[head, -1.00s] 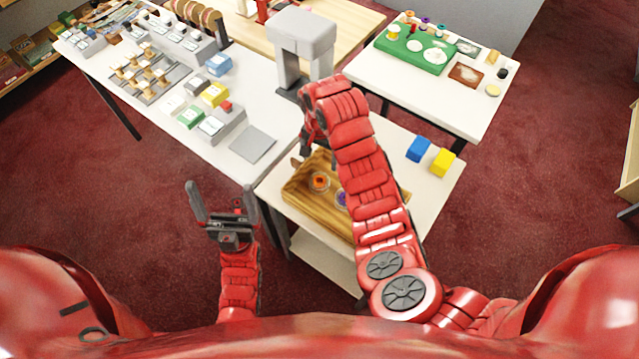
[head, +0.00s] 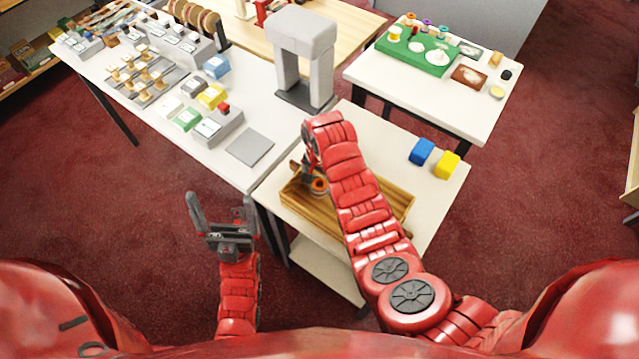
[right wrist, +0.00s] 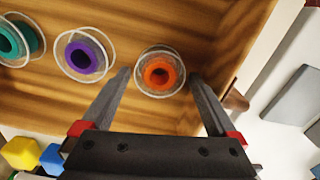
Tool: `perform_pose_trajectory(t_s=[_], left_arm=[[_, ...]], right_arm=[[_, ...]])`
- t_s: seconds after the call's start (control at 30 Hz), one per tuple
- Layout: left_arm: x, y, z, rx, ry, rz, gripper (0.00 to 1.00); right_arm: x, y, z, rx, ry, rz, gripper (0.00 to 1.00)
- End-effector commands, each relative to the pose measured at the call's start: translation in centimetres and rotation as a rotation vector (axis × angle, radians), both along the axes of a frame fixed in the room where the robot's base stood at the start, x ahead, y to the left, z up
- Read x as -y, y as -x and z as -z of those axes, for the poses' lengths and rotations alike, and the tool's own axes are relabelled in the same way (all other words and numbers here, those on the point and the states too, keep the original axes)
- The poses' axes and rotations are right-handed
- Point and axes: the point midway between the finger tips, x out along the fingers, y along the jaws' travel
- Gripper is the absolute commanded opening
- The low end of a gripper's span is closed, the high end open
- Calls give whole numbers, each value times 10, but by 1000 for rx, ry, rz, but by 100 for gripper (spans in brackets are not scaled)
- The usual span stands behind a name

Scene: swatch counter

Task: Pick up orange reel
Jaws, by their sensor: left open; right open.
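The orange reel (right wrist: 159,73) lies in a wooden tray (head: 289,203), with a clear rim around its orange core. It also shows partly in the head view (head: 319,187), beside my right gripper. In the right wrist view my open right gripper (right wrist: 160,78) has its fingertips on either side of the reel, with gaps; whether they touch its rim I cannot tell. A purple reel (right wrist: 84,57) and a teal reel (right wrist: 10,42) lie in the same tray, to the left in the wrist view. My left gripper (head: 221,205) is open and empty, left of the tray table.
A blue block (head: 421,151) and a yellow block (head: 447,165) stand on the table right of the tray. A grey arch-shaped stand (head: 305,55) is behind the tray. A flat grey pad (head: 250,147) lies on the white counter at left.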

Motion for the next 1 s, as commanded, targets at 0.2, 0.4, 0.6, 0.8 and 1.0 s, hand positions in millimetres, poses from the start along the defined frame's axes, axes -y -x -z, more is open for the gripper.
perform_pose_trajectory(t_s=[0.2,0.4,0.6,0.8,1.0], left_arm=[[0,0,-2,0,0,0,97],[0,0,-2,0,0,0,97],[0,0,-2,0,0,0,97],[0,0,-2,0,0,0,97],[0,0,-1,0,0,0,97]], right_arm=[[0,1,6,0,1,-2,94],[0,1,6,0,0,-2,83],[0,1,6,0,0,-1,47],[0,1,6,0,0,-1,24],[0,0,5,1,0,-1,24]])
